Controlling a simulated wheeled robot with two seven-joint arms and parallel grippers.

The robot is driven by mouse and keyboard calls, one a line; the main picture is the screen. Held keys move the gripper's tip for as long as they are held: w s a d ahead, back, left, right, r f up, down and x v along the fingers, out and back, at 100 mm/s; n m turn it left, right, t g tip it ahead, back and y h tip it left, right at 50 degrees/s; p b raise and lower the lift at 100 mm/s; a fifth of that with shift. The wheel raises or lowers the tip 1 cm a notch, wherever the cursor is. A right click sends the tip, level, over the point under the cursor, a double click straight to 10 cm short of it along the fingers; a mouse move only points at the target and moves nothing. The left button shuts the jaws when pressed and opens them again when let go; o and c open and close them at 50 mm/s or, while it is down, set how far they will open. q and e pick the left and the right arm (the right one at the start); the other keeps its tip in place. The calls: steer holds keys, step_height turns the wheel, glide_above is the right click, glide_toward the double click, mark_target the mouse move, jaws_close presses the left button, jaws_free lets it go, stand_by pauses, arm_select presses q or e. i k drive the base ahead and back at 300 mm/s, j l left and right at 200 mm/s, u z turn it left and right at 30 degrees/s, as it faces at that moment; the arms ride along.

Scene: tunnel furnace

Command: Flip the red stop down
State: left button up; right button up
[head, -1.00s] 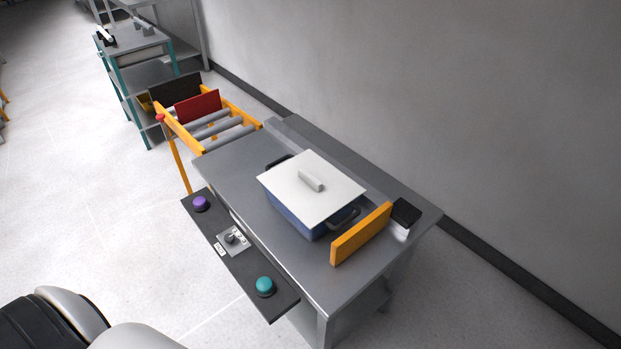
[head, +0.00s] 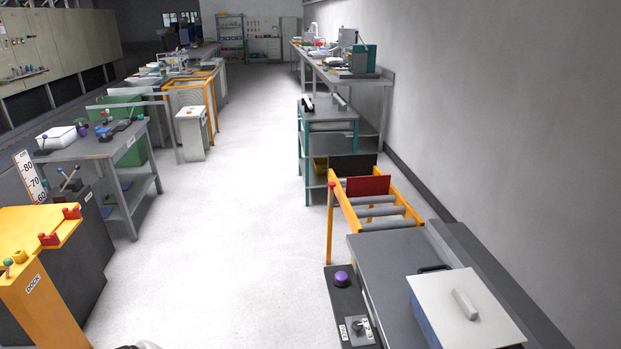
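The red stop (head: 368,185) is a flat red plate standing upright across the yellow-framed roller conveyor (head: 338,205), on the right side of the head view. A black upright panel (head: 353,166) stands just behind it. Grey rollers lie in front of the plate. A red knob (head: 332,184) sits on the frame's left side. Neither of my grippers shows in the head view.
A grey table (head: 385,262) adjoins the conveyor's near end, bearing a blue box with a white lid (head: 465,305). A control panel with a purple button (head: 341,278) runs along its left. A yellow DOCK stand (head: 40,270) is at left. The floor between (head: 230,220) is clear.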

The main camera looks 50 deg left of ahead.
mark_target(375, 185)
steer(key=u, duration=1.2)
steer(key=i+j, duration=0.35)
steer(key=j, duration=0.15)
steer(key=i+j, duration=0.45)
steer(key=i, duration=0.2)
steer(key=i+j, duration=0.45)
steer(key=i, duration=0.15)
steer(key=i+j, duration=0.4)
steer(key=i, duration=0.25)
steer(key=i+l, duration=0.1)
steer(key=i, duration=0.45)
steer(key=i+l, duration=0.1)
steer(key=i, duration=0.45)
steer(key=z, duration=0.05)
